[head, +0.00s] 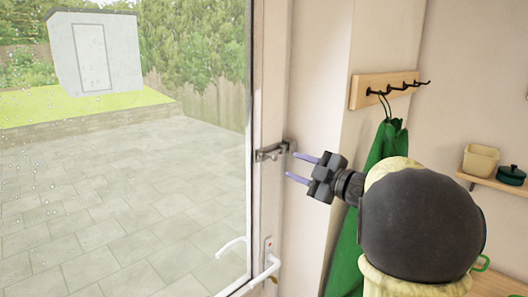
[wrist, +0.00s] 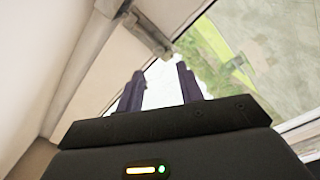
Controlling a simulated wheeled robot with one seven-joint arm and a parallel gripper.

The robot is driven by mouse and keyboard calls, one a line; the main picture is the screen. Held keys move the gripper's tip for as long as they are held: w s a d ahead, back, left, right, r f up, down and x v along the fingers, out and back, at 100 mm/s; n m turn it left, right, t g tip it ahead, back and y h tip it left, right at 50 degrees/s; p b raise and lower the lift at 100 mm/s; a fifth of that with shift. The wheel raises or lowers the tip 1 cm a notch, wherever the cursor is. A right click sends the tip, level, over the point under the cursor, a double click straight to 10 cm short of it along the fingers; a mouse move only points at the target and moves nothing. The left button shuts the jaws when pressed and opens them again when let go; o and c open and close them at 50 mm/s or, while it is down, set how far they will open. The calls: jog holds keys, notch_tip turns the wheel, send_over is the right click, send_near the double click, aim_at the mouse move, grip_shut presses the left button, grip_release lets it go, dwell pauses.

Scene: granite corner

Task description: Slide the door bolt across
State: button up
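The door bolt (head: 272,152) is a small grey metal fitting on the white door frame beside the glass. It also shows in the wrist view (wrist: 150,36), beyond the fingertips. My gripper (head: 298,166) is open, with its two purple fingers apart and nothing between them. In the head view the fingers point left at the bolt, with the upper fingertip close to its right end; I cannot tell whether they touch. In the wrist view the gripper (wrist: 160,80) shows a gap between the fingers, and the bolt lies ahead of them.
A white door handle (head: 268,270) is below the bolt. A wooden rack with black hooks (head: 385,88) holds a green cloth (head: 385,150) behind my arm. A shelf at right (head: 490,181) carries a beige pot (head: 480,160) and a dark green pot (head: 511,175).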

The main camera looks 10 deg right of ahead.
aim_at(276, 158)
jog(key=p+x, duration=0.3)
jog(key=x, duration=0.6)
